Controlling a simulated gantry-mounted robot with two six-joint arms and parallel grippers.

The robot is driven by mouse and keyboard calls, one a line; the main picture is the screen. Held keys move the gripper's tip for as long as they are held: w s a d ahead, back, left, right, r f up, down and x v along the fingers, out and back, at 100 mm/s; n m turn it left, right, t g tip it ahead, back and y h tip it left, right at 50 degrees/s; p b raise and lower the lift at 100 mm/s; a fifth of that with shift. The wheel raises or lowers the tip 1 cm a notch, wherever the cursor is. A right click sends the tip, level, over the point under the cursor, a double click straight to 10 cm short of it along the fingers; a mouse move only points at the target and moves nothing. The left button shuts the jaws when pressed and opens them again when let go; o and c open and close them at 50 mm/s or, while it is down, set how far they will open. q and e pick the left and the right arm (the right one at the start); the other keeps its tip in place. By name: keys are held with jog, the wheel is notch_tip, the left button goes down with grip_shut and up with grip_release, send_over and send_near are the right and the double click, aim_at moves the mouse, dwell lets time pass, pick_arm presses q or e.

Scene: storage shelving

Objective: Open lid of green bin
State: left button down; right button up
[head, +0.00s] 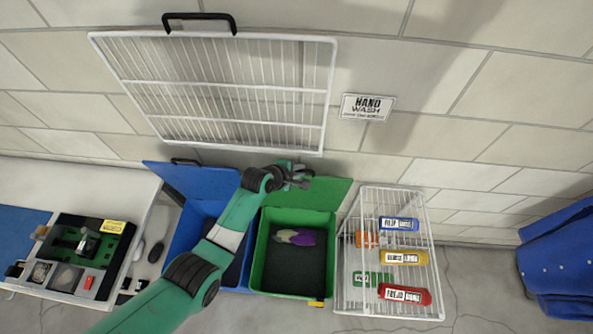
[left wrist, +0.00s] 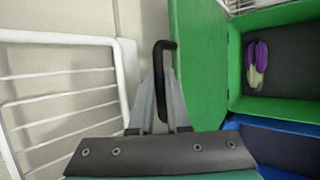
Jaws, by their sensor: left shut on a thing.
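The green bin (head: 254,268) stands on the floor in the head view, with its dark inside and a purple and pale item (head: 299,237) in it. Its green lid (head: 325,193) is raised and leans back toward the wall. My left gripper (head: 303,181) is at the lid's upper edge, shut on the lid's black handle. In the left wrist view, the black handle (left wrist: 163,60) lies between the fingers, with the lid (left wrist: 198,70) just to the right. The right gripper is in neither view.
A blue bin (head: 181,243) with its blue lid (head: 190,178) raised stands just left. A white wire rack (head: 345,290) with several labelled items stands right. A white wire grid (head: 318,125) with a black handle is above, near the wall. A bench with electronics is at far left.

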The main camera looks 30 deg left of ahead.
pick_arm(q)
jog(key=shift+f, duration=0.1)
jog(key=c, duration=0.9)
grip_release()
jog(key=shift+s, duration=0.1)
jog(key=shift+f, duration=0.1)
